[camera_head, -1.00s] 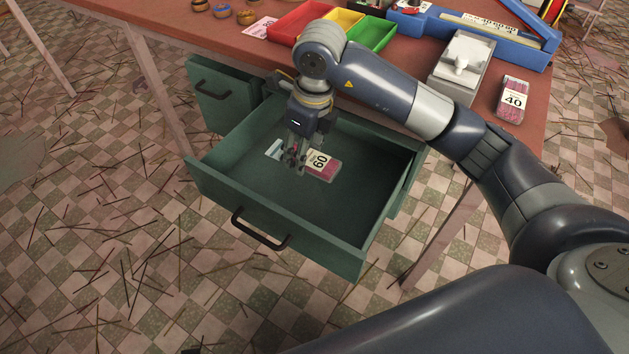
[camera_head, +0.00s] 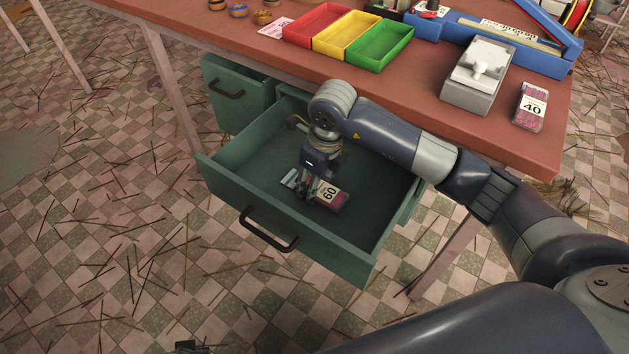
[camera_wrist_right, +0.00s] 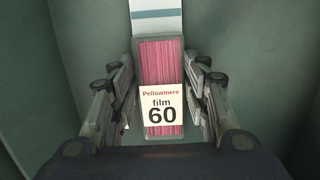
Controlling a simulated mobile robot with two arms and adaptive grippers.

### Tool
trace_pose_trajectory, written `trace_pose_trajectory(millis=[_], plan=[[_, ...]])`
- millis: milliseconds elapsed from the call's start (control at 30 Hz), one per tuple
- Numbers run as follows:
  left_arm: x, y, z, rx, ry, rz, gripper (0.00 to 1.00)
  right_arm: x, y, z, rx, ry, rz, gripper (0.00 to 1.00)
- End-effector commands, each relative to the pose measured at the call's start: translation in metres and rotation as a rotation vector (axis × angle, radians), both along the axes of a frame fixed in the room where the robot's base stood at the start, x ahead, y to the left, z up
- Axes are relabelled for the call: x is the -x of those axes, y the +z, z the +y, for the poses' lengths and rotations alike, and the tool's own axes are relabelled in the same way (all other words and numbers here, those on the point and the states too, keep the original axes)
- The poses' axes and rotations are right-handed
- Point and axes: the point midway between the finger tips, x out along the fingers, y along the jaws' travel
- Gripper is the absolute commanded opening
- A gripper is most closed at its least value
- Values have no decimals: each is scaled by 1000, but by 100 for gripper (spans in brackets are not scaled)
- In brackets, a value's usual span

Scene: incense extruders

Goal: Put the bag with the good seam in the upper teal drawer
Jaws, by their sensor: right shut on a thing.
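A pink bag labelled "film 60" (camera_head: 332,195) is inside the pulled-out teal drawer (camera_head: 290,245), low over or on its floor. In the right wrist view, the bag (camera_wrist_right: 160,62) lies lengthwise between the fingers, and its pale end with a teal band is at the top. My right gripper (camera_head: 310,192) reaches down into the drawer, shut on this bag. Whether the bag touches the floor is hard to tell. A second pink bag, labelled "40" (camera_head: 531,107), lies on the table's right side. My left gripper is not in view.
Another teal drawer (camera_head: 238,95) with a black handle is at the left. The table (camera_head: 430,85) holds red, yellow and green trays (camera_head: 348,38), a grey device (camera_head: 478,75) and a blue tool (camera_head: 515,38). The open drawer is otherwise clear. Thin sticks litter the floor.

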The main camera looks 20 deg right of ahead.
Motion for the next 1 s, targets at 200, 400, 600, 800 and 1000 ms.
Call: trace_pose_trajectory(millis=[200, 400, 600, 800, 1000], plan=[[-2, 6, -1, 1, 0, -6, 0, 0, -2, 0, 0, 0, 0, 18], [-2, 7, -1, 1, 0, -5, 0, 0, -2, 0, 0, 0, 0, 63], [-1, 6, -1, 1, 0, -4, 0, 0, -2, 0, 0, 0, 0, 63], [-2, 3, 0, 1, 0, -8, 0, 0, 8, -1, 0, 1, -4, 63], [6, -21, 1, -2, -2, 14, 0, 4, 45, -4, 0, 2, -4, 63]])
